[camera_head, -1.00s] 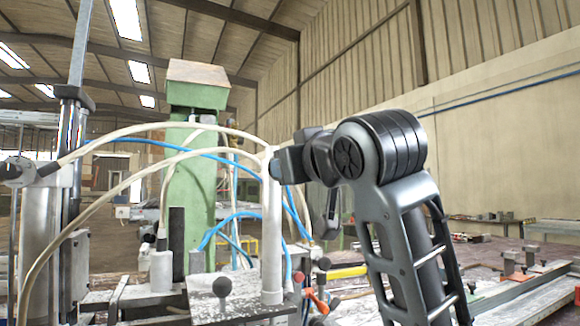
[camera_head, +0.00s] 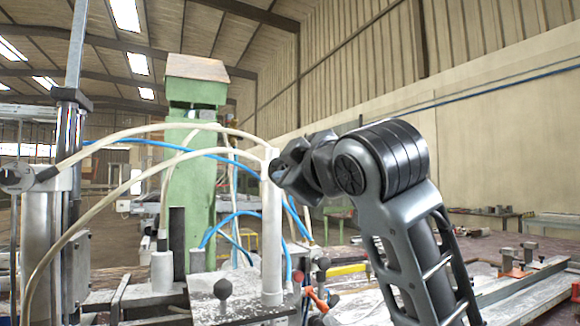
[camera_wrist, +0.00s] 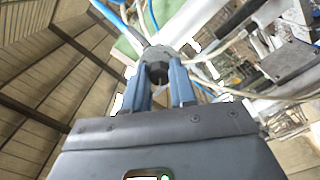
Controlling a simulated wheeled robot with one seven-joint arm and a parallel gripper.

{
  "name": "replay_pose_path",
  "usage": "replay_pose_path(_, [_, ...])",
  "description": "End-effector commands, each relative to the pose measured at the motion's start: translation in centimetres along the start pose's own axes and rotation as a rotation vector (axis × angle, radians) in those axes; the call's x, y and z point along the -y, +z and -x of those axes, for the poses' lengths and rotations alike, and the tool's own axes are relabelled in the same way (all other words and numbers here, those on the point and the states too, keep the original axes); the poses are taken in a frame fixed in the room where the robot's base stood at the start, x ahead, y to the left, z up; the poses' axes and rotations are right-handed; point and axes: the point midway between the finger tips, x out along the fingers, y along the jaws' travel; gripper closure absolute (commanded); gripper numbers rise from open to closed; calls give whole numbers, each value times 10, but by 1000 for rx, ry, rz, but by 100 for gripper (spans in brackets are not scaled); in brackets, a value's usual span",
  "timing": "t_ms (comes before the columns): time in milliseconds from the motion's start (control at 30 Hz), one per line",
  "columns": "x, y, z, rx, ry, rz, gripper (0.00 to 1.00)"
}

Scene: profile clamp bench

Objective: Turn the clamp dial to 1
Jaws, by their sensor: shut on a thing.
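In the wrist view, the two blue-grey fingers of my gripper (camera_wrist: 163,76) are shut on a dark round knob (camera_wrist: 157,54), which I take to be the clamp dial. One finger lies on each side of it. The dial's marks and its setting cannot be read. In the head view, my dark wrist (camera_head: 299,166) is at the top of the upright pale post (camera_head: 271,238). The fingertips and the dial are hidden there.
Pale hoses (camera_head: 150,128) and blue hoses (camera_head: 222,222) arch close by on the left. A green machine column (camera_head: 190,215) stands behind them. A metal cylinder (camera_head: 38,235) stands at far left. A black ball knob (camera_head: 222,289) stands in front of the post.

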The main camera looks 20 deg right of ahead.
Motion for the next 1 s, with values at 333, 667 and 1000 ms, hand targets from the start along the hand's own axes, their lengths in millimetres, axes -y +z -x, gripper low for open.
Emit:
replay_pose_path(333, [0, 0, 0, 1, -1, 238, 100])
replay_pose_path(667, [1, 0, 0, 0, -2, 331, 100])
replay_pose_path(1000, [1, 0, 0, 0, -2, 343, 100])
